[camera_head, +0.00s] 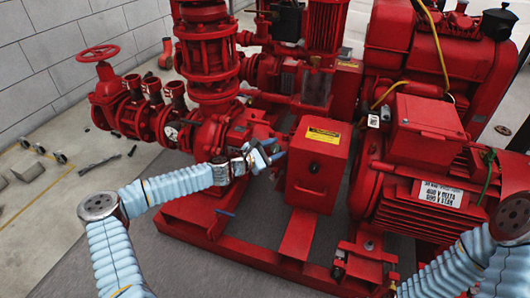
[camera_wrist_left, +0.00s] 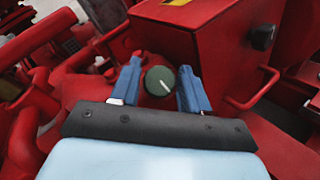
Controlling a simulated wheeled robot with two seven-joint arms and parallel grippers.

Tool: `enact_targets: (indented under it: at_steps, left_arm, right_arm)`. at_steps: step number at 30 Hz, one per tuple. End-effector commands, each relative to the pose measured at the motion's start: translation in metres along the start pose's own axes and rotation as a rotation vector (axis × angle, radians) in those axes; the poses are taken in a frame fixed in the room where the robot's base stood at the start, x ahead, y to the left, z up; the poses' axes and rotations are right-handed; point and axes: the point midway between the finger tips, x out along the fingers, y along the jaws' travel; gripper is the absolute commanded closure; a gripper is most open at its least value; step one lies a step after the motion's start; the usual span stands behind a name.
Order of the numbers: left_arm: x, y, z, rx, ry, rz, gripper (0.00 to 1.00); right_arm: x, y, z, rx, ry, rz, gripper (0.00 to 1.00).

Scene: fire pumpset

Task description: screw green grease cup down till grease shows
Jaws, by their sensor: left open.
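The green grease cup (camera_wrist_left: 160,81) shows in the left wrist view as a small round dark green cap with a white line on its top. My left gripper (camera_wrist_left: 158,85) is open, with one blue finger on each side of the cup and a small gap visible beside each. In the head view my left gripper (camera_head: 268,160) reaches in from the left, just left of the red control box; the cup is hidden there. No grease can be made out. My right arm shows at the lower right, but its gripper is out of view.
The red box (camera_head: 318,160) with a yellow label stands close right of the left gripper. A large red motor (camera_head: 425,180) is further right. Red pipes and a valve handwheel (camera_head: 97,53) are at the left. Clear floor (camera_head: 60,230) lies at the lower left.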

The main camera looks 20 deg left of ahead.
Motion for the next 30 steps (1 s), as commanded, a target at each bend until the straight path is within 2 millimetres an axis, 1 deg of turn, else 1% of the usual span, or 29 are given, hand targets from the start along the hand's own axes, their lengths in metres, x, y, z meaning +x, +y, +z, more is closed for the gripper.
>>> enact_targets:
  at_steps: [5,9,12,15,18,21,30]
  left_arm:
    - [-0.034,0.001,-0.001,0.001,0.003,0.002,0.54]
    - [-0.07,0.002,-0.001,0.001,0.004,0.003,0.54]
    - [-0.093,0.002,0.0,0.001,0.003,0.003,0.54]
    - [-0.111,0.001,0.0,0.001,0.002,0.002,0.54]
    - [-0.124,0.001,0.001,0.001,0.0,0.001,0.54]
    - [-0.13,0.0,0.001,0.001,-0.001,0.0,0.54]
    - [-0.132,0.0,0.001,0.001,-0.001,0.0,0.54]
  right_arm:
    - [-0.002,-0.001,0.0,0.0,0.0,0.0,0.57]
    - [-0.004,-0.001,0.0,0.0,0.001,0.001,0.57]
    - [-0.005,-0.001,0.0,0.0,0.001,0.001,0.57]
    - [-0.006,-0.002,-0.001,0.0,0.002,0.001,0.57]
    - [-0.007,-0.002,-0.001,0.0,0.002,0.002,0.57]
    - [-0.007,-0.002,-0.001,0.0,0.002,0.002,0.57]
    - [-0.007,-0.002,-0.001,0.001,0.002,0.002,0.57]
